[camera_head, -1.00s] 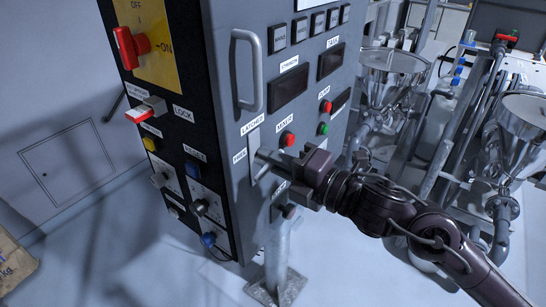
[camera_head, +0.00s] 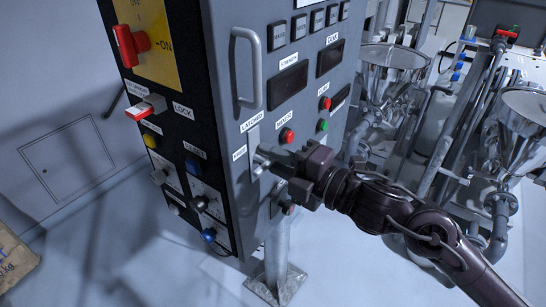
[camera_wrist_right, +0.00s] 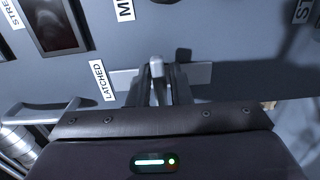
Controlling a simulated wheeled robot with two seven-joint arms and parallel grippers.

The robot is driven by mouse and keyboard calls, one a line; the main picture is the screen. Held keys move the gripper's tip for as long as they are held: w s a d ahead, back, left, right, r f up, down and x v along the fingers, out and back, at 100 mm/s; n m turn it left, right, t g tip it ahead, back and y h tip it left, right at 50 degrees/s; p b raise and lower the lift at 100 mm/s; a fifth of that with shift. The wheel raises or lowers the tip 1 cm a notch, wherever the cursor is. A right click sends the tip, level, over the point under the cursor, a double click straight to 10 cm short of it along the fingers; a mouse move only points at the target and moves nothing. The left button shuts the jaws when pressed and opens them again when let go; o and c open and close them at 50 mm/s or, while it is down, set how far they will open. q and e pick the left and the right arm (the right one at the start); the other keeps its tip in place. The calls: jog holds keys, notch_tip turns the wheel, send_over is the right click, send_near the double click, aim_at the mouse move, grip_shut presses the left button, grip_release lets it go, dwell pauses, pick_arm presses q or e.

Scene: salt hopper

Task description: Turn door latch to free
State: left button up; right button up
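The door latch (camera_head: 261,159) is a small grey lever on a light vertical plate on the front door of the grey cabinet (camera_head: 225,100). A LATCHED label (camera_head: 251,121) sits above it and a FREE label (camera_head: 239,153) to its left. My right gripper (camera_head: 272,160) is at the latch, with its fingers close on both sides of the lever. In the right wrist view the lever (camera_wrist_right: 157,68) stands between the two fingers (camera_wrist_right: 160,90), which look shut on it. The fingers hide part of the lever. My left gripper is not in view.
A grey door handle (camera_head: 248,68) stands out above the latch. Red and green buttons (camera_head: 323,126) are to its right. The cabinet's black side carries a red switch (camera_head: 131,46) and several knobs. Steel hoppers (camera_head: 392,72) stand behind my right arm.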

jog(key=shift+o, duration=1.3)
jog(key=shift+d, duration=0.1)
jog(key=b+v, duration=0.3)
jog(key=v, duration=0.4)
jog(key=shift+s+d, duration=0.25)
